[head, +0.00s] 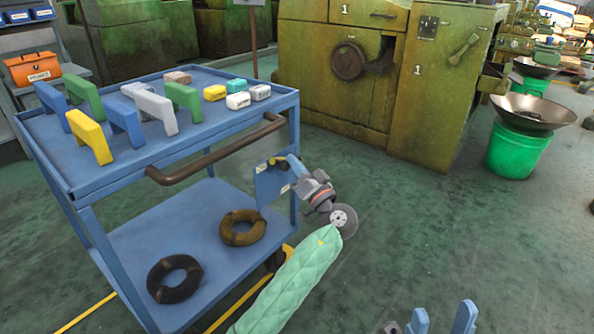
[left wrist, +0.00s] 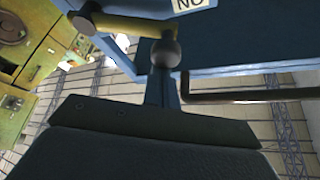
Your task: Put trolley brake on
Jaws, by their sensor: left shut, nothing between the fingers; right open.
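The blue trolley (head: 292,118) stands at the left, with a brown push handle (head: 215,150) along its near end. A blue brake plate (head: 268,187) sits at its right corner, with a short yellow brake lever (head: 279,161) near the top. In the left wrist view the yellow lever (left wrist: 120,22) has a dark ball knob (left wrist: 165,52), beside a "NO" label (left wrist: 190,4). My left gripper (head: 294,162) is shut and empty, its tips close to the lever; I cannot tell whether they touch. My right gripper (head: 441,318) is open and empty at the bottom edge.
Coloured blocks and handles stand on the trolley's top shelf; two dark rings (head: 243,227) (head: 175,278) lie on the lower shelf. A green-yellow machine (head: 330,85) stands behind. Green buckets (head: 515,150) with metal pans are at right. The floor between is clear.

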